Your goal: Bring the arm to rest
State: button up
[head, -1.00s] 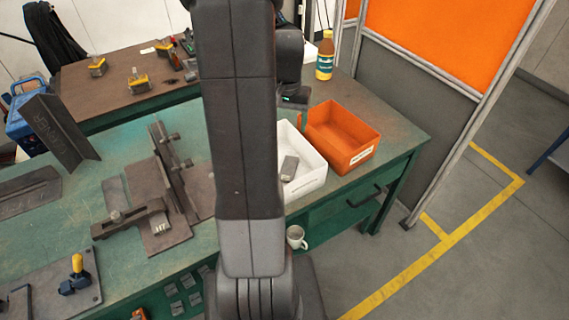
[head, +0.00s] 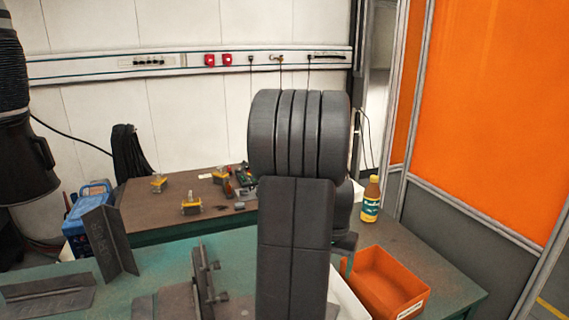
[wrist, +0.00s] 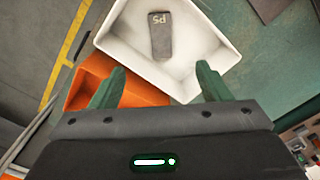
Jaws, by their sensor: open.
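My gripper (wrist: 160,88) is open in the wrist view, with its two green fingers apart and nothing between them. It hangs above a white bin and an orange bin. The white bin (wrist: 118,42) holds a grey block marked P5 (wrist: 161,36), lying on its floor, apart from the fingers. In the head view my arm rises in the middle and hides the gripper. The white bin (head: 345,300) shows only partly there, behind my arm.
An orange screen (head: 490,110) borders the right. Steel plates (head: 106,242) and a fixture (head: 203,285) occupy the bench's left. A brown table (head: 150,212) with clamps stands behind.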

notch_tip(320, 180, down, 12)
jog(key=p, duration=0.1)
jog(key=shift+r+p, duration=1.45)
jog(key=shift+r, duration=0.8)
jog(key=shift+f, duration=0.2)
